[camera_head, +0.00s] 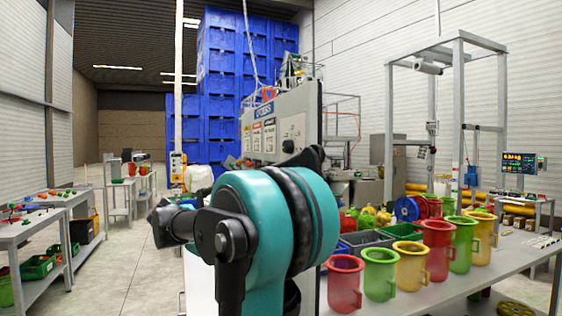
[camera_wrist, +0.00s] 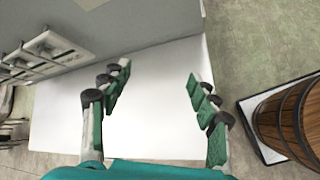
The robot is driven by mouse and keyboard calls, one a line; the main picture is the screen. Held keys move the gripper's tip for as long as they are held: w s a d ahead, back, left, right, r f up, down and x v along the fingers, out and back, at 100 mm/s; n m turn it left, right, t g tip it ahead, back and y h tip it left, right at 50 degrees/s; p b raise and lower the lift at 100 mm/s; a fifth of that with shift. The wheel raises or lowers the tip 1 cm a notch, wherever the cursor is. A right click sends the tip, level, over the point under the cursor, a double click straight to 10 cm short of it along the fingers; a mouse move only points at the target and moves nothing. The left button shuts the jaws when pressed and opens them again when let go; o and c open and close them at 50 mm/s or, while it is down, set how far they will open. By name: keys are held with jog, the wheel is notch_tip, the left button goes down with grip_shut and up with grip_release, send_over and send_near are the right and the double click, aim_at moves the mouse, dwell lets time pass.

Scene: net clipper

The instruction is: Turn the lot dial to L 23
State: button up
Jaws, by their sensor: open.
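A grey upright machine cabinet (camera_head: 300,110) with small label plates stands in the middle of the head view. A small dark round part (camera_head: 288,146) sits on its face; I cannot tell whether it is the lot dial, and no L 23 marking is readable. My teal arm hides the cabinet's lower part. In the wrist view my gripper (camera_wrist: 158,73) is open and empty, its green-padded fingers spread over a plain white surface (camera_wrist: 150,125). A grey panel with light plates (camera_wrist: 45,50) is at the upper left, apart from the fingers.
A wooden barrel (camera_wrist: 295,120) on a light platform stands right of my gripper. A table with several coloured jugs (camera_head: 437,250) and bins is at the right of the head view. Workbenches (camera_head: 35,225) are at the left, with open floor (camera_head: 120,265) between.

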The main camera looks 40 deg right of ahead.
jog(key=w+d+r+n+g+h, duration=0.1)
jog(key=w+d+r+h, duration=0.1)
jog(key=r, duration=0.6)
jog(key=w+d+r+n+g+h, duration=0.1)
jog(key=w+r+n+h, duration=0.1)
jog(key=r, duration=0.6)
jog(key=n+g+h, duration=0.2)
jog(key=g+h, duration=0.1)
jog(key=h, duration=0.1)
send_near(284, 147)
jog(key=x, duration=0.9)
jog(key=shift+s+d, duration=0.2)
jog(key=shift+s, duration=0.05)
jog(key=c, duration=1.2)
